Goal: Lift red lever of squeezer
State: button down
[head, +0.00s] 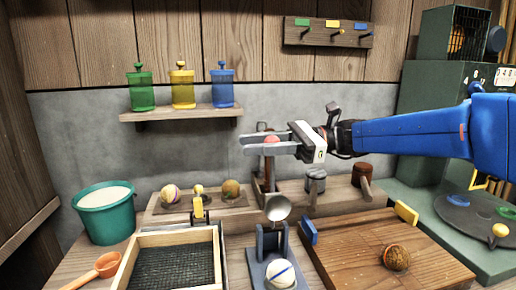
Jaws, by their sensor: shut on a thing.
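My gripper (252,144) reaches in from the right at mid-height, in front of the grey wall, with its fingers pointing left. It is shut on the red lever (270,139), whose rounded reddish top shows between the fingers. The fingers hide part of the lever. Below them, a brown upright part of the squeezer (268,175) goes down to the wooden bench. A metal ladle bowl in front hides the squeezer's lower part.
A blue stand (273,245) with a striped ball is in front. Grey (316,181) and brown (362,174) pots stand to the right. A wooden board (370,250) holds a patterned ball. A teal bucket (106,212) and mesh tray (175,234) are left. A shelf (180,113) holds coloured jars.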

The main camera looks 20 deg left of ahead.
jog(key=shift+w+r, duration=0.1)
jog(key=shift+w, duration=0.1)
jog(key=c, duration=1.3)
grip_release()
jog(key=shift+a, duration=0.1)
jog(key=shift+c, duration=0.2)
jog(key=v, duration=1.7)
jog(key=shift+w, duration=0.2)
